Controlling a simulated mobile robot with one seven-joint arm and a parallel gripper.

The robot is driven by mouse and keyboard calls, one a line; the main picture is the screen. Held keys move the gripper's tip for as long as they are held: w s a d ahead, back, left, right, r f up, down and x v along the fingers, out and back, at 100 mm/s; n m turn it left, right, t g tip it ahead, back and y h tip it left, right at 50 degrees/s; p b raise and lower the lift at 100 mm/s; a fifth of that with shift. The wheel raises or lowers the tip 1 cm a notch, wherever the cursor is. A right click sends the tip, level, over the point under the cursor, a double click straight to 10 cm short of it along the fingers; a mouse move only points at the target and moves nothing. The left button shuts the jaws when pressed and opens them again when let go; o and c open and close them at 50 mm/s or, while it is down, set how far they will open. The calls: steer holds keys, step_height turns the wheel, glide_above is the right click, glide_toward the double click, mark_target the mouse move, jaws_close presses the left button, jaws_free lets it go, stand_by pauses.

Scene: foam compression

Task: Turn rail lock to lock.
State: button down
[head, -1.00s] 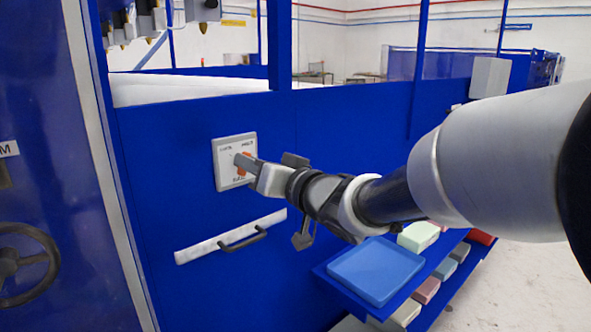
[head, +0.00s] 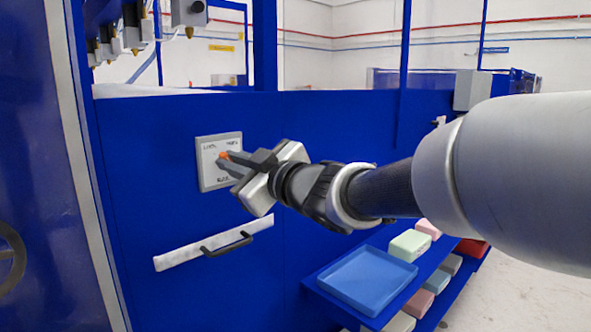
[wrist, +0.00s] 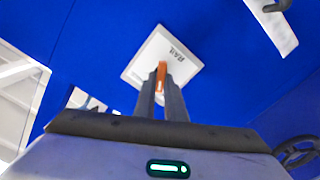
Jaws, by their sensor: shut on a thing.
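The rail lock is a pale square plate (head: 207,170) on the blue panel, with printed labels and an orange knob (head: 223,155). My gripper (head: 226,161) reaches it from the right and is shut on the orange knob. In the wrist view, the plate (wrist: 150,50) reads "RAIL" at one edge, and the orange knob (wrist: 161,70) sits between my two fingers. The knob points toward the plate's upper left, near a label that seems to read "LOCK". My fingers and wrist hide part of the knob and the plate's right side.
A shelf at the lower right holds a blue tray (head: 364,280) and several foam blocks (head: 409,245). A dark handwheel (head: 8,255) is at the far left.

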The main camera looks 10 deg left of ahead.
steer(key=shift+f+n+b, duration=0.1)
steer(key=shift+n+b, duration=0.5)
steer(key=shift+n, duration=0.7)
steer(key=c, duration=1.8)
jaws_free()
steer(key=p+v, duration=0.3)
steer(key=v, duration=1.4)
steer(key=shift+s+d, duration=0.2)
steer(key=shift+w, duration=0.1)
